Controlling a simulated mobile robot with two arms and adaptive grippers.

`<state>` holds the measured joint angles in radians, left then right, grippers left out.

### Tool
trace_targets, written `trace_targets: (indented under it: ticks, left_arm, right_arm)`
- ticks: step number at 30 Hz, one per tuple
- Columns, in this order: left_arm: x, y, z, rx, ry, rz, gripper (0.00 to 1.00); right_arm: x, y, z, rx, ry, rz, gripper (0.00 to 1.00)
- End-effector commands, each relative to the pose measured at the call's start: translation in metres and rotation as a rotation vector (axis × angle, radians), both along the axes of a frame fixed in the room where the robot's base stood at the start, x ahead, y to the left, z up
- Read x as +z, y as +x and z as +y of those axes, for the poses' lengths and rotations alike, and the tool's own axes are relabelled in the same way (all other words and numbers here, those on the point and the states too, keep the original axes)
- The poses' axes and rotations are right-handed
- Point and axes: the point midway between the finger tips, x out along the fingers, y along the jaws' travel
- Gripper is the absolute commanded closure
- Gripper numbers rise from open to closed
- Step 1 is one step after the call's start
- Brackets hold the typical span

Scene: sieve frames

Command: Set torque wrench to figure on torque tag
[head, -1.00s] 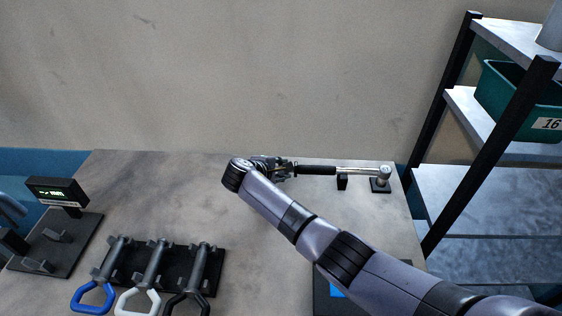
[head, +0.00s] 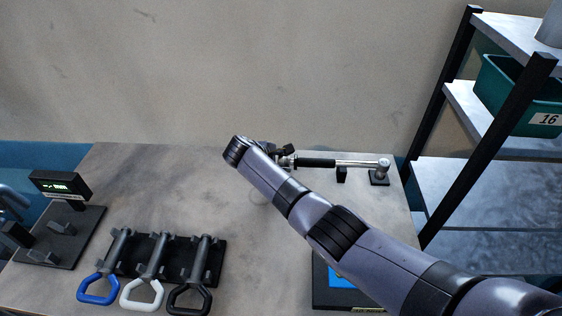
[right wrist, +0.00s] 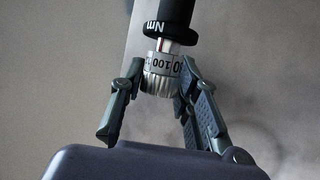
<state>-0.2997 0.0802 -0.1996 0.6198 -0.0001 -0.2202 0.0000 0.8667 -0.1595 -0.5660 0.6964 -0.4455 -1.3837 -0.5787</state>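The torque wrench (head: 316,162) lies level at the back right of the bench, black grip at left and bright shaft at right, on two dark supports. In the right wrist view its numbered silver collar (right wrist: 162,82) shows "100" beneath a black ring marked "Nm"; the exact setting is not clear. My right gripper (right wrist: 162,72) has one finger on each side of the collar, with no clear gap, and appears shut on it. In the head view my right arm mostly hides this gripper. My left gripper is not in view. I cannot make out the torque tag's figure.
A dark rack (head: 228,258) holds tools with blue, white and black handles. A display (head: 60,185) reading mm stands at the left. A dark panel with a blue patch (head: 340,281) is partly behind my right arm. Shelving (head: 480,180) with a green bin (head: 518,95) stands right.

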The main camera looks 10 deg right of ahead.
Motion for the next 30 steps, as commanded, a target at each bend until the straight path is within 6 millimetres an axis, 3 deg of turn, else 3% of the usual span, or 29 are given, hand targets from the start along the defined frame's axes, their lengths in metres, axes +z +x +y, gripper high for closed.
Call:
trace_targets:
  ticks: [7, 19, 23, 30]
  left_arm:
    - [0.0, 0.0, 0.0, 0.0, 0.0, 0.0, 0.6]
    - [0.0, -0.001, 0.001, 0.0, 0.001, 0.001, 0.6]
    - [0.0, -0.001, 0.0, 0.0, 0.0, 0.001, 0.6]
    - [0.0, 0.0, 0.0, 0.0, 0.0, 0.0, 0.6]
  right_arm:
    - [0.0, 0.0, 0.0, 0.0, 0.0, -0.001, 0.53]
    - [0.006, -0.002, 0.004, 0.001, 0.002, -0.004, 0.53]
    - [0.017, -0.01, 0.014, 0.002, 0.002, -0.004, 0.53]
    - [0.054, -0.034, 0.042, 0.003, 0.001, -0.005, 0.53]
